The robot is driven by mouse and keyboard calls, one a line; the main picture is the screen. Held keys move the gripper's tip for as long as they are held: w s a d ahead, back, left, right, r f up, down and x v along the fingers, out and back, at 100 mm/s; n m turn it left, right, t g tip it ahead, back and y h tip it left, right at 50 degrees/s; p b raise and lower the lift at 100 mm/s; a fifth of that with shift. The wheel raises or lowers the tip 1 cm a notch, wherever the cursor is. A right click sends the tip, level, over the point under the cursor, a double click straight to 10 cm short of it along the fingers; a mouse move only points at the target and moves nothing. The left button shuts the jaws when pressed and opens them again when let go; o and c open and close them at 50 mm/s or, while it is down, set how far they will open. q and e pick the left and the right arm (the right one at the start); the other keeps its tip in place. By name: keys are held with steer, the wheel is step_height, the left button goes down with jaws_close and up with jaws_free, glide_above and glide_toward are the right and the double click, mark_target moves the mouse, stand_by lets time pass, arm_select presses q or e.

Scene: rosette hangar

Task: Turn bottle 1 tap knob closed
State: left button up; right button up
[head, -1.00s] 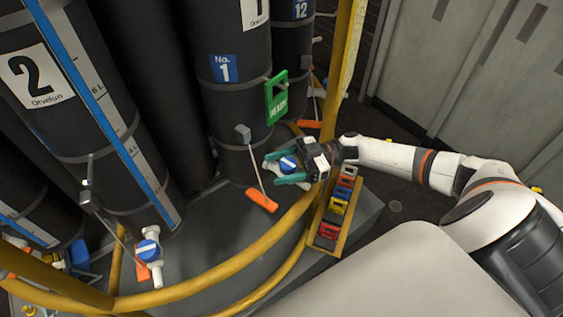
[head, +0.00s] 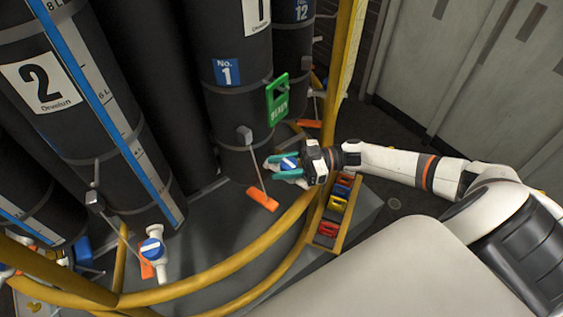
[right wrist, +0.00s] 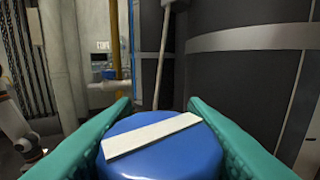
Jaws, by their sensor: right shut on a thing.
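Bottle 1 (head: 240,90) is a dark cylinder with a blue "No. 1" label. Its tap knob (head: 288,163) is a blue disc with a white bar, low at the bottle's base. In the right wrist view the knob (right wrist: 160,148) fills the lower middle, its white bar tilted slightly up to the right. My right gripper (head: 287,167) has its teal fingers on both sides of the knob and is shut on it. Most of the tap's body is hidden behind the gripper. My left gripper is not in view.
A yellow rail (head: 230,280) curves in front of the bottles. A tray of coloured tags (head: 331,212) stands below my right wrist. A green READY tag (head: 278,99) hangs on bottle 1. An orange tag (head: 262,198) hangs near the tap. Bottle 2 has its own blue tap knob (head: 151,248).

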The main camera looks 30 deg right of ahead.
steer(key=m+t+p, duration=0.1)
steer(key=m+t+h, duration=0.1)
steer(key=t+p, duration=0.1)
steer(key=shift+w+d+r+m+t+h+p, duration=0.1)
steer(key=shift+r+m+t+h+p, duration=0.2)
steer(key=shift+m+h+p, duration=0.1)
steer(key=m+t+h, duration=0.2)
steer(key=t+h+p, duration=0.1)
steer(key=shift+w+d+f+m, duration=0.1)
steer(key=shift+w+f+m, duration=0.15)
steer(key=shift+m, duration=0.15)
steer(key=m+t+h, duration=0.1)
steer(key=h, duration=0.1)
steer(key=m+t+h, duration=0.1)
steer(key=m+h, duration=0.1)
steer(key=m+t+h, duration=0.1)
steer(key=h, duration=0.1)
steer(key=shift+w+d+t, duration=0.1)
steer(key=shift+d+t, duration=0.25)
steer(key=shift+t, duration=0.05)
steer(key=shift+w+d+m+t+h, duration=0.1)
steer(key=shift+d+m+t+h, duration=0.1)
steer(key=shift+m+h, duration=1.5)
steer(key=shift+d+m+t+h, duration=0.15)
steer(key=shift+m+h, duration=0.85)
steer(key=shift+h, duration=1.3)
steer(key=shift+d, duration=0.1)
steer(key=o, duration=1)
